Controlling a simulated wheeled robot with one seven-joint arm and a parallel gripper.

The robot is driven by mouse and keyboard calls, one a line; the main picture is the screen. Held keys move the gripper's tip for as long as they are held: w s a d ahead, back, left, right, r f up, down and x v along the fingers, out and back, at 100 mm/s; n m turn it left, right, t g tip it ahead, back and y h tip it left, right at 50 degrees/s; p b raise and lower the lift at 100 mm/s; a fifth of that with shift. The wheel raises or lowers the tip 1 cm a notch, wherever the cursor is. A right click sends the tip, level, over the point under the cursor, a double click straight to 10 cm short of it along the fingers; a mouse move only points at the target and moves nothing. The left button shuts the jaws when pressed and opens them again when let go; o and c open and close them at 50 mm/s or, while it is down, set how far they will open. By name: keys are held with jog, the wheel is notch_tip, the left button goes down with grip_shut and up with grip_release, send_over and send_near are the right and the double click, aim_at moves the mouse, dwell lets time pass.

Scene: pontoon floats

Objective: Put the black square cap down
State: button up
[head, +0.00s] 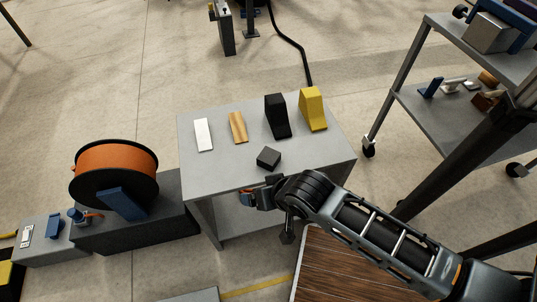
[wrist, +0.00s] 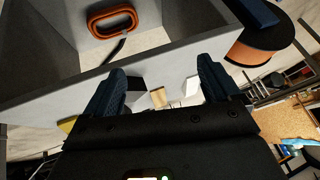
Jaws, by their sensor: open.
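The black square cap (head: 268,158) rests on the grey table (head: 208,168), near its front edge. My gripper (head: 250,198) is at that front edge, just nearer to me than the cap and apart from it. In the wrist view my gripper (wrist: 162,82) shows two dark blue fingers spread wide, with nothing held between them. I cannot clearly make out the cap in the wrist view.
A white block (head: 203,134), a wooden block (head: 238,127), a black wedge (head: 277,116) and a yellow wedge (head: 313,109) stand along the table's back. An orange cable reel (head: 115,172) stands left. A shelved cart (head: 437,118) stands right. An orange loop (wrist: 111,23) shows in the wrist view.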

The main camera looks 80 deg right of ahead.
jog(key=w+d+m+g+p, duration=0.1)
jog(key=w+d+m+g, duration=0.2)
jog(key=d, duration=0.4)
notch_tip(320, 180, up, 2)
jog(key=m+g+y+p, duration=0.2)
jog(key=m+g, duration=0.1)
jog(key=m, duration=0.3)
send_over(269, 156)
jog(key=a, duration=0.1)
jog(key=shift+s+d+f+m+g+b, duration=0.1)
jog(key=shift+f+m+g+b, duration=0.05)
jog(key=shift+f, duration=0.4)
jog(key=shift+s+d+f+m+g+b, duration=0.1)
jog(key=shift+f+m+g+b, duration=0.05)
jog(key=shift+f, duration=0.4)
jog(key=shift+w+d+f, duration=0.1)
jog(key=shift+d+f, duration=0.1)
jog(key=shift+f, duration=1.15)
jog(key=shift+w+d+f, duration=0.1)
jog(key=shift+d+f, duration=0.1)
jog(key=shift+f, duration=1.15)
jog(key=shift+c, duration=0.2)
jog(key=c, duration=1.1)
jog(key=shift+r, duration=0.1)
